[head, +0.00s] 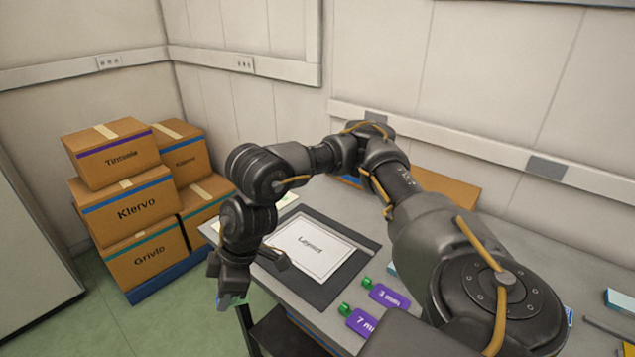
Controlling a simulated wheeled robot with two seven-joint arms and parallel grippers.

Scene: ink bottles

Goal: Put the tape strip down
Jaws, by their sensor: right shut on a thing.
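My right gripper (234,292) hangs at the end of the arm that reaches across from the right. It is out past the table's left front edge, over the floor side. It is shut on a small piece, of which only a pale bluish bit (232,301) shows at the fingertips. I take this for the tape strip, but most of it is hidden by the fingers. My left gripper is not in view.
The grey table (335,317) holds a dark mat with a white "Layout" sheet (308,246). Purple labels marked "3 min" (389,296) and "7 min" (360,322) lie near the front with green pieces. Stacked cardboard boxes (129,208) stand at left.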

